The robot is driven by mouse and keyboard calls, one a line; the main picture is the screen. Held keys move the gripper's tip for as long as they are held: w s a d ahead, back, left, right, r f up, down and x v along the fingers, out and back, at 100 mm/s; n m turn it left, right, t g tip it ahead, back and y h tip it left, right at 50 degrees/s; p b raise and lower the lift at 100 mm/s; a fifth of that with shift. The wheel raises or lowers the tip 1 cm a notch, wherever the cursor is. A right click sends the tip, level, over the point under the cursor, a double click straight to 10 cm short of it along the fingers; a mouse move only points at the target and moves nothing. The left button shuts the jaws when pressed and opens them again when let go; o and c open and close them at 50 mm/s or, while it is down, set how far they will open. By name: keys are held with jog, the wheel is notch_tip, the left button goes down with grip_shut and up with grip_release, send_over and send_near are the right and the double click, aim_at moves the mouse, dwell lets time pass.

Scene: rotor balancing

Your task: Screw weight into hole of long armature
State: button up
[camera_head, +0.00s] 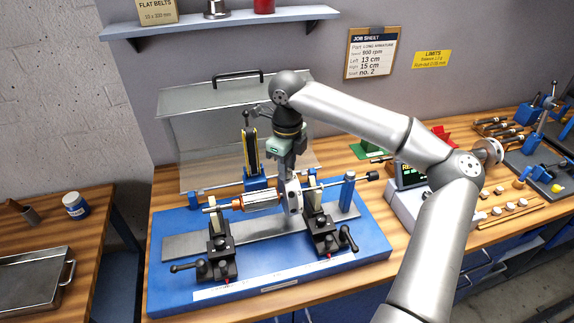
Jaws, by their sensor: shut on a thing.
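The long armature (262,199) lies level across two dark bearing stands on the blue balancing machine. It has a copper-coloured commutator at its left and a pale disc (293,196) with dark holes right of its middle. My gripper (288,177) points down from above, its fingertips right at the disc's upper edge. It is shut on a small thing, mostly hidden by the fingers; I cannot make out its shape. The weight cannot be told apart here, and I cannot tell whether anything sits in a hole.
A clear cover (195,125) with a black handle stands raised behind the armature. A yellow-and-black upright (251,150) and a blue post (348,190) stand close by. A display box (408,195) and small round pieces (510,207) lie at right. A job sheet (373,53) hangs behind.

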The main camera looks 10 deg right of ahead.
jog(key=shift+f, duration=0.3)
dwell(0.4)
jog(key=m, duration=0.5)
jog(key=shift+d+m, duration=0.1)
jog(key=shift+m, duration=0.3)
jog(key=m, duration=0.8)
jog(key=shift+m, duration=0.4)
jog(key=m, duration=0.3)
jog(key=shift+f+m, duration=0.15)
jog(key=shift+m, duration=0.25)
